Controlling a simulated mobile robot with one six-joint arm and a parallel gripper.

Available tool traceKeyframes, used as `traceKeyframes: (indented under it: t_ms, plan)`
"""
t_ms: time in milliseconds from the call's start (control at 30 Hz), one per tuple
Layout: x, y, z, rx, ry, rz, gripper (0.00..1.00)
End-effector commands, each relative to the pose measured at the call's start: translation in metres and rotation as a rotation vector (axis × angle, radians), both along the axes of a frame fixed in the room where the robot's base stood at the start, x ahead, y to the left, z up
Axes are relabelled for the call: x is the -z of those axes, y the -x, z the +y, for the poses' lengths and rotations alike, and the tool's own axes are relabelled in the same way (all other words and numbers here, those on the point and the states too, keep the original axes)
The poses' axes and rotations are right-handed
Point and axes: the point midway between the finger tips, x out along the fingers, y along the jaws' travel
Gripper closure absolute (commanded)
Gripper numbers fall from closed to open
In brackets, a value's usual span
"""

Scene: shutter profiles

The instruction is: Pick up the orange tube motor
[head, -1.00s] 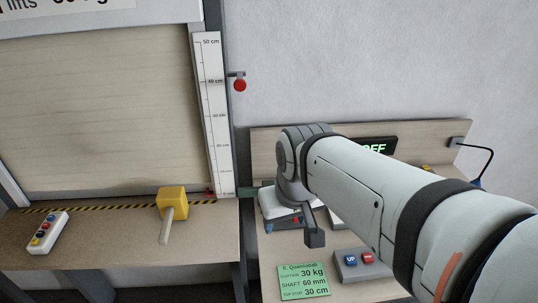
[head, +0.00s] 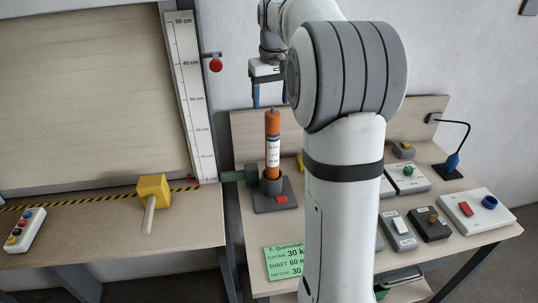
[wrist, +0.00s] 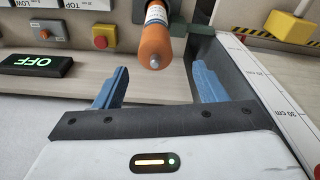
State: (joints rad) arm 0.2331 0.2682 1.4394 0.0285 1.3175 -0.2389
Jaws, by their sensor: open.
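The orange tube motor (head: 272,140) stands upright in a dark holder (head: 273,195) with a red button, at the left part of the right-hand table. It has a white label around its middle. My gripper (head: 270,95) is above the motor in the head view, with blue fingers pointing down. In the wrist view the motor (wrist: 155,40) shows its tip beyond the open fingers (wrist: 160,88), in line with the gap between them. The gripper is open and empty and does not touch the motor. My arm hides part of the table.
A shutter with a height scale (head: 188,100) stands at the left. A yellow-headed mallet (head: 153,190) lies on the left table. Several switch boxes, including a white one with a red switch (head: 470,212), fill the right side. A green card (head: 283,262) lies in front.

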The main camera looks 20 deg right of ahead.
Motion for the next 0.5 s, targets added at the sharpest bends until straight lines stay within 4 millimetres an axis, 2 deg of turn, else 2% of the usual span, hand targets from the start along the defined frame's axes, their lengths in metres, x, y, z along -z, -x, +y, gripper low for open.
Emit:
traceKeyframes:
  t_ms: [400,500]
  plan:
    - [0.055,-0.003,-0.006,0.001,-0.001,0.001,0.35]
    - [0.063,-0.004,-0.006,0.001,0.000,0.001,0.35]
